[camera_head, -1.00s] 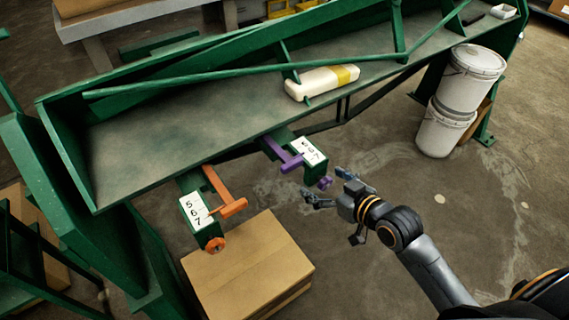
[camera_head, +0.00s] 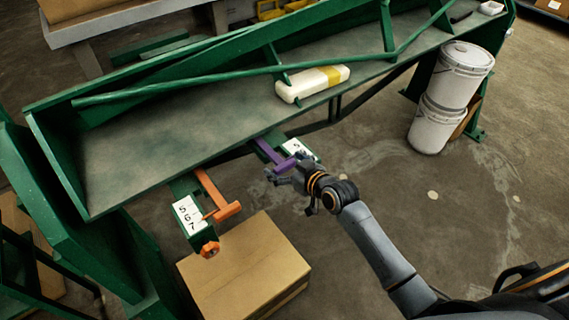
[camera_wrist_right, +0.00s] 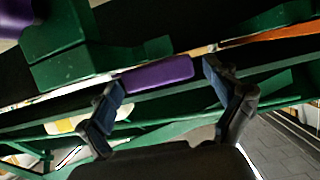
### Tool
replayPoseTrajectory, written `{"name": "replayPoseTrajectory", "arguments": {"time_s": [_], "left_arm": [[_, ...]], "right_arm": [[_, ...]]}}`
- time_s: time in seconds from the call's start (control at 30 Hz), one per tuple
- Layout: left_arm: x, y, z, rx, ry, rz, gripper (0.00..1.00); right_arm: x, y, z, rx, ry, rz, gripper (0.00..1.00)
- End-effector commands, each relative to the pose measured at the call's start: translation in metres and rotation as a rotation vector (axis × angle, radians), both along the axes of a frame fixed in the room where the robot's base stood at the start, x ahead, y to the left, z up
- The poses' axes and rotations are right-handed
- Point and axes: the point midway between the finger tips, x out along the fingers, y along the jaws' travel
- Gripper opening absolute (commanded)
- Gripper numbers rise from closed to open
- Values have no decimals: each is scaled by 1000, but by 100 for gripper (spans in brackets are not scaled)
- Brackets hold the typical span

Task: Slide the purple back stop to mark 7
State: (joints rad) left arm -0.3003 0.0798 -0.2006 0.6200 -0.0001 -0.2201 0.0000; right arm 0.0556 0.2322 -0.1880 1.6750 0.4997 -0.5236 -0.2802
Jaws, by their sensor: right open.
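The purple back stop (camera_head: 266,150) sits on the green bracket at the front edge of the bench, its crossbar partly behind my right gripper (camera_head: 277,179). Its white number plate (camera_head: 296,148) shows only in part, so I cannot read where the stop stands. In the right wrist view my right gripper (camera_wrist_right: 163,75) is open, with one finger at each end of the purple crossbar (camera_wrist_right: 157,74); I cannot tell whether they touch it. A larger purple part (camera_wrist_right: 52,28), seemingly the knob, shows at upper left there. My left gripper is not in view.
An orange stop (camera_head: 212,190) with a plate marked 5, 6, 7 (camera_head: 190,215) and an orange knob (camera_head: 210,249) is to the left. A cardboard box (camera_head: 245,262) stands below. White buckets (camera_head: 437,122) stand at right. A white and yellow bottle (camera_head: 313,84) lies on the bench (camera_head: 180,135).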

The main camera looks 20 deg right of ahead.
Motion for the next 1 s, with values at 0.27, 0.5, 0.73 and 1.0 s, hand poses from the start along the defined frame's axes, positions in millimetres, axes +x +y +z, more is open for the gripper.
{"name": "replayPoseTrajectory", "arguments": {"time_s": [0.27, 0.5, 0.73, 1.0], "left_arm": [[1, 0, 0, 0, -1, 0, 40], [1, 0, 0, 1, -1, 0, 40], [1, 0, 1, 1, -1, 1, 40], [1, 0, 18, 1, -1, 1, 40]], "right_arm": [[1, 0, 0, 0, 0, 0, 89], [1, 0, 0, 0, 0, 0, 40], [-1, -1, 0, -2, 2, 0, 10], [-31, -11, 1, -4, 3, 2, 10]]}}
